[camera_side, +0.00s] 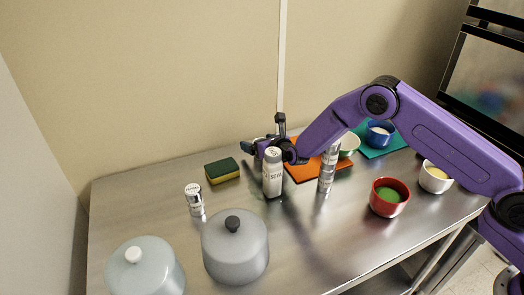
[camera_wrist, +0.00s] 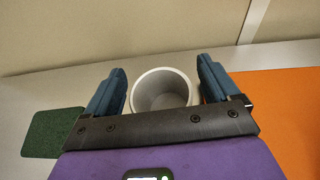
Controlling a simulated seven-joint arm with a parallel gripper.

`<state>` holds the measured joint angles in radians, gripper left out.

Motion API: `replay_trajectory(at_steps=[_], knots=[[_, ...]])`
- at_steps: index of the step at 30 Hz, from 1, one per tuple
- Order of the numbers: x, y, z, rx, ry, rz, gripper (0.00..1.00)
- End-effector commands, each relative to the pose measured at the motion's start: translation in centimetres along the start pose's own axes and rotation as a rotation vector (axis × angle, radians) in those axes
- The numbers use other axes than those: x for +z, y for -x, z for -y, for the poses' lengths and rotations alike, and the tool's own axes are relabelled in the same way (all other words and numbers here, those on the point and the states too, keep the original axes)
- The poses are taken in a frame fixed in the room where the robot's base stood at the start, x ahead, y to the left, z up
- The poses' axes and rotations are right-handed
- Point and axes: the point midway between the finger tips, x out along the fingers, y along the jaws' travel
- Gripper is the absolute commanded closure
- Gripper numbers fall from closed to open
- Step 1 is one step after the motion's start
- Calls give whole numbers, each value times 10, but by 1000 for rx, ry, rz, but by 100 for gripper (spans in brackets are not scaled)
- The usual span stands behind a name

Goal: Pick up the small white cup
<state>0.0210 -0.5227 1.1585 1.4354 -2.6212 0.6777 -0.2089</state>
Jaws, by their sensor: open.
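In the wrist view, a small white cup (camera_wrist: 163,92) stands upright with its round mouth toward me, looking empty. My gripper (camera_wrist: 161,72) is open, with one blue finger on each side of the cup. The left finger is close to the cup's wall. The right finger is close too, and I cannot tell whether either touches. In the side view, my gripper (camera_side: 262,140) is low over the back of the steel table, and I cannot make out the cup there. The gripper and a white labelled shaker in front of it cover that spot.
The white shaker (camera_side: 272,176) stands just in front of my gripper. A green-and-yellow sponge (camera_side: 222,171) lies to the left, an orange mat (camera_side: 303,171) to the right. A metal shaker (camera_side: 327,172), red bowl (camera_side: 389,206) and grey lidded pot (camera_side: 236,258) stand nearby. The wall is behind.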

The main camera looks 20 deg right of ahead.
Motion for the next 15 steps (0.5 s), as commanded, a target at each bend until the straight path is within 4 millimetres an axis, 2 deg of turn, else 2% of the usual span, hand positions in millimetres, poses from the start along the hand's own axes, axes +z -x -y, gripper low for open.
replay_trajectory(at_steps=[4, 11, 13, 15], knots=[[0, -7, 0, 0, 0, 0, 11], [0, -7, 0, 0, 1, 0, 11], [0, -7, 0, 0, 1, 0, 28], [0, -7, 0, 0, 1, 0, 50]])
